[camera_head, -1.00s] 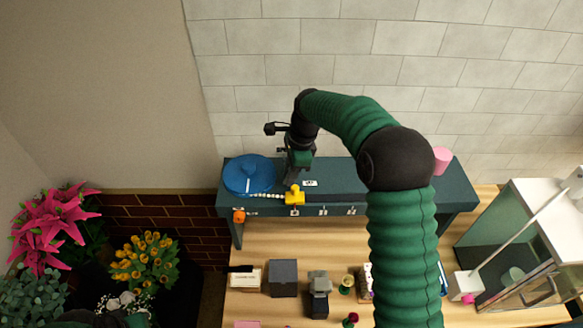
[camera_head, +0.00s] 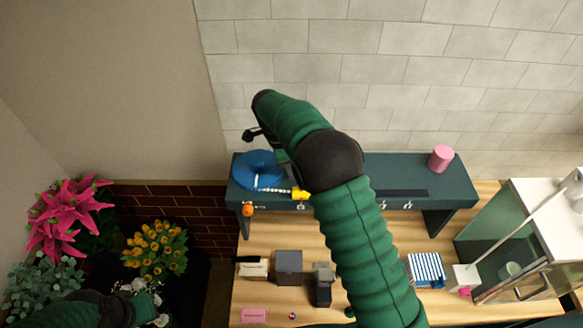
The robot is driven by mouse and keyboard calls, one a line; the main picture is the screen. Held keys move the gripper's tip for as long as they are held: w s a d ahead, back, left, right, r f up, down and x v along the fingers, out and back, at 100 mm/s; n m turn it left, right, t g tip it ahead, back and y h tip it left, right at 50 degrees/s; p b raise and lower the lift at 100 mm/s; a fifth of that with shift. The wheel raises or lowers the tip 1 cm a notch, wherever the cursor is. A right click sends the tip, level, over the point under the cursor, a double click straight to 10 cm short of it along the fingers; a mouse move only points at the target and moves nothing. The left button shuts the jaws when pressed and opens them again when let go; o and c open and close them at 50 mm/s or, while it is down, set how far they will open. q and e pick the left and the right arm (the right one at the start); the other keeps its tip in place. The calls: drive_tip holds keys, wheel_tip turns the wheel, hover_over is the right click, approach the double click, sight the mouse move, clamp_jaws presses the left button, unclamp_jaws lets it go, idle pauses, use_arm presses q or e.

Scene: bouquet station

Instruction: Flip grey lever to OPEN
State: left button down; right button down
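I cannot make out a grey lever for certain; my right arm covers part of the dark teal shelf (camera_head: 455,185). Small pale fittings (camera_head: 382,205) show along the shelf's front edge, too small to read. My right arm reaches up from the bottom right across the shelf. A dark part of my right gripper (camera_head: 252,134) shows above the blue round lid (camera_head: 258,166); the rest is hidden behind the arm, so its opening cannot be seen. A yellow piece (camera_head: 300,193) sits by the lid with a pale beaded strand. My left arm is low at left; its gripper is not visible.
A pink cylinder (camera_head: 441,157) stands on the shelf's right end. Below, the wooden table (camera_head: 405,235) holds a dark grey box (camera_head: 288,262), a dark device (camera_head: 322,285) and a blue-striped item (camera_head: 427,269). A glass case (camera_head: 510,230) stands right, flowers (camera_head: 155,248) left.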

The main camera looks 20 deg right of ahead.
drive_tip(key=shift+w+r, duration=0.2)
drive_tip(key=shift+r, duration=0.05)
drive_tip(key=c, duration=1.3)
unclamp_jaws()
drive_tip(key=shift+f, duration=0.1)
drive_tip(key=shift+c, duration=0.2)
drive_tip(key=shift+a+f, duration=0.1)
drive_tip(key=shift+a, duration=0.05)
drive_tip(key=shift+r+b, duration=0.4)
drive_tip(key=b+v, duration=0.1)
drive_tip(key=v, duration=1.5)
drive_tip(key=shift+a, duration=0.2)
